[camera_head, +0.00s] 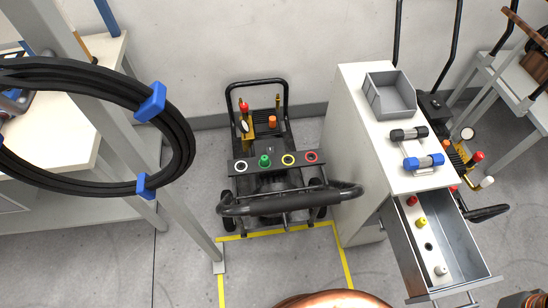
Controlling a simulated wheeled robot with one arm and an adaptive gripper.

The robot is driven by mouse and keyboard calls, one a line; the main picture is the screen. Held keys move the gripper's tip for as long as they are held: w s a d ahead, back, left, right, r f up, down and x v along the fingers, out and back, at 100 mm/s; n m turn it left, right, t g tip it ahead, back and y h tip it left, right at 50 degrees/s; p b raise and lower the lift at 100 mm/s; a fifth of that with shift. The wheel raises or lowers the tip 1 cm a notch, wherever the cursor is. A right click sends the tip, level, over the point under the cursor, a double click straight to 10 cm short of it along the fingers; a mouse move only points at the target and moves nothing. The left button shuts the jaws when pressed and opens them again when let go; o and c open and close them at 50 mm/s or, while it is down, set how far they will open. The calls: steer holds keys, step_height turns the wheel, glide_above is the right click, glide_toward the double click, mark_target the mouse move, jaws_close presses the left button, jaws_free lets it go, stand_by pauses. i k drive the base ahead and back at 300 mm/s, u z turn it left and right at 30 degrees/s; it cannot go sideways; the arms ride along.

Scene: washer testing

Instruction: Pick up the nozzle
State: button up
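Several small nozzle-like pieces stand in a row on a pale strip in the open drawer (466,262). They are a red one (411,200), a yellow one (421,222), a black one (429,246) and a light grey one (440,270). The pressure washer (262,206) has a dark panel with a white ring (240,166), a green piece (265,161), a yellow ring (288,160) and a red ring (311,157). I cannot tell which piece the task means. My gripper is not clearly in view.
A white cabinet (362,165) holds the drawer, with a grey bin (390,96) and black and blue rollers on top. A black hose coil (178,130) hangs by a post at left. Yellow tape (290,230) marks floor. A second washer stands at right.

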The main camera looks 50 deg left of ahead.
mark_target(441, 269)
steer(key=z, duration=0.1)
steer(key=k, duration=0.5)
steer(key=u, duration=1.1)
steer(key=i, duration=0.65)
steer(key=z, duration=0.3)
